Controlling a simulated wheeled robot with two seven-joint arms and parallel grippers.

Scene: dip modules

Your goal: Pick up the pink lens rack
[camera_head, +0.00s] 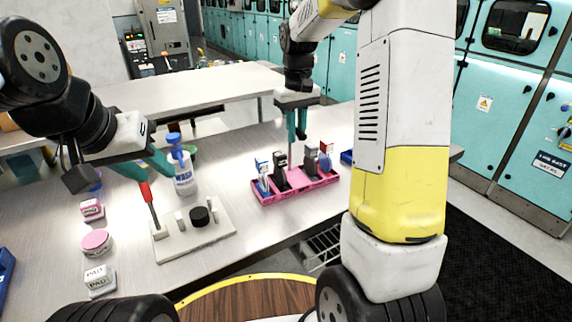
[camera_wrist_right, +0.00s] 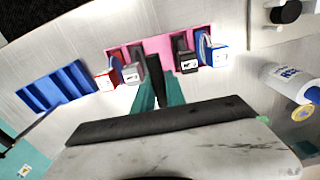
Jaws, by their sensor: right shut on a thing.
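The pink lens rack (camera_head: 268,199) stands on the table right of centre, with several blue, dark grey and red-and-white modules in its slots. In the right wrist view its pink wall (camera_wrist_right: 146,43) shows beyond my fingers. My right gripper (camera_head: 297,136) points down from above with its green fingers at the middle of the rack. In the right wrist view the fingers (camera_wrist_right: 158,88) are close together on the rack's middle part, and the exact contact is partly hidden.
A white stand (camera_head: 212,238) with a red-handled tool (camera_head: 148,193) and a black knob is left of the rack. A blue-and-white bottle (camera_head: 182,170) stands behind it. Pink-topped pad containers (camera_head: 96,242) are at left. A blue rack (camera_wrist_right: 55,87) lies beside the pink one.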

